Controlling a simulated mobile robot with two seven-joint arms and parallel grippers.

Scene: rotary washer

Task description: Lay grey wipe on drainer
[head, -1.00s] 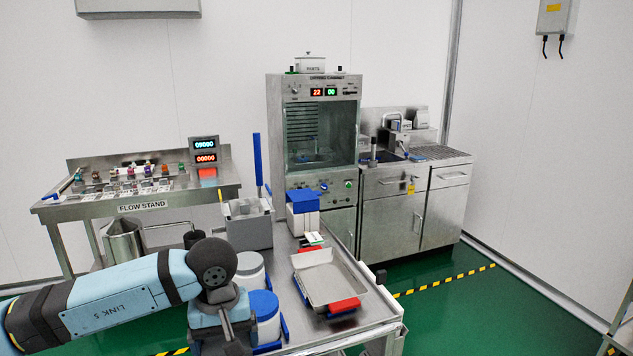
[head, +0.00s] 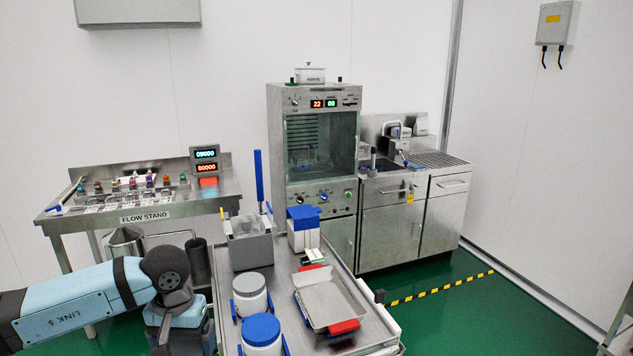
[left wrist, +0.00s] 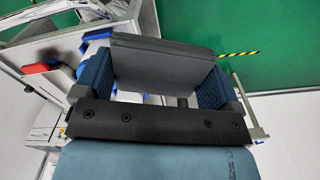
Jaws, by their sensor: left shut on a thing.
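My left gripper (left wrist: 160,84) is at the end of the arm at lower left in the head view, where its fingertips do not show. In the left wrist view its two blue pads stand apart with a flat grey piece, the grey wipe (left wrist: 163,62), between them. The wipe does not show clearly in the head view. The drainer (head: 438,158) is the ribbed steel surface right of the sink, at the back right, far from the gripper. Its visible top looks bare. My right gripper is not in view.
A steel cart (head: 368,306) in front carries a tray (head: 328,302), two white tubs with a blue lid (head: 262,327) on one, and a grey box (head: 250,250). A cabinet (head: 320,160) stands beside the sink unit. Green floor is free right of the cart.

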